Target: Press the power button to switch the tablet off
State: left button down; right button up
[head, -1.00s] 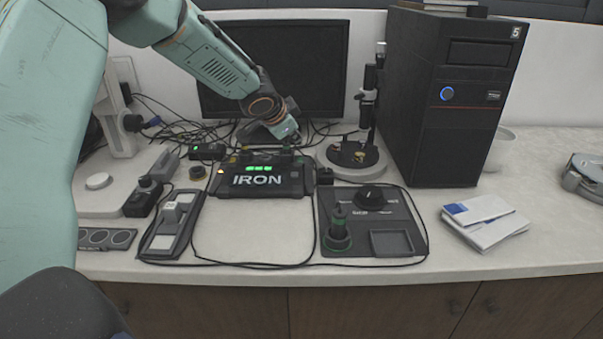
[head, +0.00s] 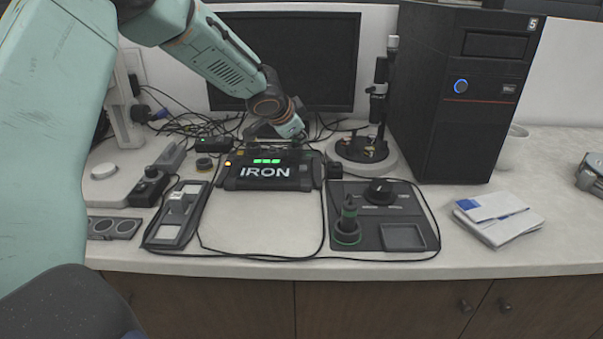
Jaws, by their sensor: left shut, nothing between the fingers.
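The tablet appears to be the dark, rugged device (head: 266,172) on the bench, with "IRON" in white letters and green bars lit on its face. A small yellow light shows at its upper left. I cannot make out which part is the power button. My left gripper (head: 293,131) reaches down from the upper left and is shut and empty. It is at the device's back edge, in front of the monitor; I cannot tell if it touches. My right gripper is not in view.
A black monitor (head: 285,62) stands behind, with loose cables around its base. A microscope-like stand (head: 378,105) and a black computer tower (head: 465,95) are to the right. A control panel (head: 372,232) and white booklets (head: 497,217) lie in front. The bench between the panels is clear.

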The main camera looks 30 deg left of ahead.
pick_arm(q)
jog(key=b, duration=0.3)
send_over(302, 169)
notch_tip(302, 169, down, 4)
jog(key=shift+w+f, duration=0.1)
jog(key=shift+f, duration=0.1)
jog(key=shift+a+f+b, duration=0.15)
jog(key=shift+f+b, duration=0.45)
jog(key=shift+b, duration=0.3)
jog(key=shift+f, duration=0.25)
jog(key=shift+b, duration=0.3)
